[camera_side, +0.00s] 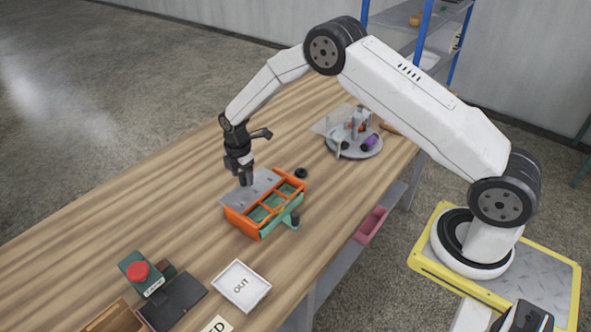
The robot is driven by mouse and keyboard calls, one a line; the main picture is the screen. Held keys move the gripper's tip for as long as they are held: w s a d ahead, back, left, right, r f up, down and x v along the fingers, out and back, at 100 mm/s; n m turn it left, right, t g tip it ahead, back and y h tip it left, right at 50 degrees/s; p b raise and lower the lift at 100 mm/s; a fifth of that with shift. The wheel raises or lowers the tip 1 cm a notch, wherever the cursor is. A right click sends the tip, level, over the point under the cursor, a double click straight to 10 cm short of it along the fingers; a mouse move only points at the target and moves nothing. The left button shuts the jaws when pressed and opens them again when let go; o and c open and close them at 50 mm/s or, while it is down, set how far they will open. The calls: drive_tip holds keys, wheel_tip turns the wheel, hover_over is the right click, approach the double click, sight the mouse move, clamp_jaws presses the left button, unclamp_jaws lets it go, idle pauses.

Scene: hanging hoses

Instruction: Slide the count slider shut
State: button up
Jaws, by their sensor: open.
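An orange frame (264,236) with several green-floored compartments stands on the wooden table, and I take it to be the count slider. A flat grey plate (233,198) lies at its left side and leaves the compartments to its right uncovered. A green part (291,216) shows along its front right side. My gripper (246,183) is open and points down at the grey plate, close above or touching it; I cannot tell which. The fingers are small and hide part of the plate.
A round grey fixture (355,148) with small parts stands farther back. A black knob-like piece (301,173) lies behind the frame. The table's left side is clear.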

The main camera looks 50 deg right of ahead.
drive_tip(key=shift+f, duration=0.15)
clamp_jaws()
idle(1.4)
